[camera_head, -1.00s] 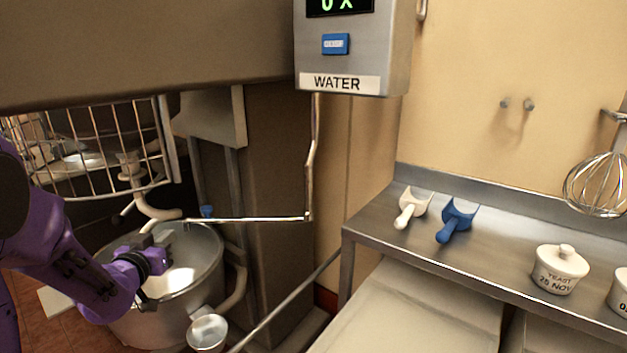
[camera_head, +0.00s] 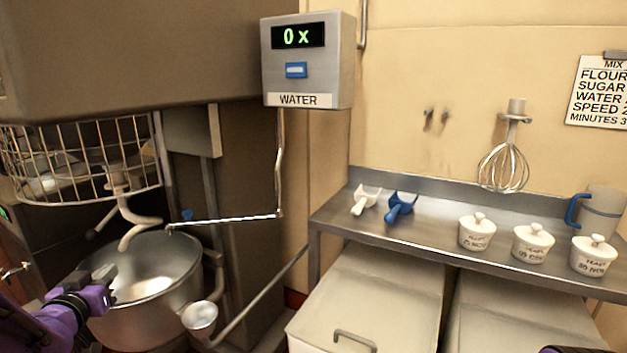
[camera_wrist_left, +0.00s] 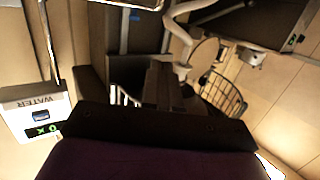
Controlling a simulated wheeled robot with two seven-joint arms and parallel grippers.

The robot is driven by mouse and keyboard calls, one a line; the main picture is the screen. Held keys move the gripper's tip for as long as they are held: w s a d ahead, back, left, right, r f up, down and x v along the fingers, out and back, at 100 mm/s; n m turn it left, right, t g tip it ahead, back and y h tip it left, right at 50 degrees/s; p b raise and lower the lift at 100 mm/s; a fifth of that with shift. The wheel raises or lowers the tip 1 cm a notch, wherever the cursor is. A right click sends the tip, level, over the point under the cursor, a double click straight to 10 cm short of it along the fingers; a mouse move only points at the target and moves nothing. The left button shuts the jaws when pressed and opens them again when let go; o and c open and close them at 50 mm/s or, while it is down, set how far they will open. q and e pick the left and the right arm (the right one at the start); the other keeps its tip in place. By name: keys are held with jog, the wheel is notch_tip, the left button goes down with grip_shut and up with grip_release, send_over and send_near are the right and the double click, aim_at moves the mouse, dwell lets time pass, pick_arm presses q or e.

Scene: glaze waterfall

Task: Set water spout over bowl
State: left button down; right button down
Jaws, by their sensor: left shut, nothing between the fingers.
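The water spout (camera_head: 225,220) is a thin metal pipe. It drops from the grey WATER box (camera_head: 308,72) and bends left, its tip at the bowl's back right rim in the head view. Whether the tip is inside the rim I cannot tell. A small blue piece sits near the tip. The steel mixer bowl (camera_head: 185,285) stands under the hook and wire guard. My left gripper (camera_head: 108,273) is shut and empty in front of the bowl's left side, apart from the spout. In the left wrist view its dark fingers (camera_wrist_left: 163,82) show.
The mixer hook (camera_head: 140,222) and wire guard (camera_head: 85,165) hang above the bowl. A small metal cup (camera_head: 200,318) is at its front right. A steel shelf (camera_head: 440,220) at right holds scoops, several white jars and a jug, with pale bins (camera_head: 365,300) below.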

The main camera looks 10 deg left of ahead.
pick_arm(q)
jog(key=s+d+f+n+g, duration=0.25)
jog(key=d+f, duration=0.25)
jog(key=f, duration=0.5)
jog(key=s+d+f+n+g, duration=0.1)
jog(key=d+f+g, duration=0.2)
jog(key=d+f, duration=0.55)
jog(key=s+d+f+g+h, duration=0.1)
jog(key=s+d+f+g, duration=0.2)
jog(key=s+f, duration=0.7)
jog(key=s+d+f+g+h, duration=0.1)
jog(key=s+d+f+g, duration=0.3)
jog(key=s+f, duration=0.6)
jog(key=s, duration=0.3)
jog(key=shift+d+f+p, duration=0.25)
jog(key=shift+f+p, duration=0.05)
jog(key=shift+f, duration=0.1)
pick_arm(e)
jog(key=shift+w+r, duration=0.25)
jog(key=shift+w, duration=0.1)
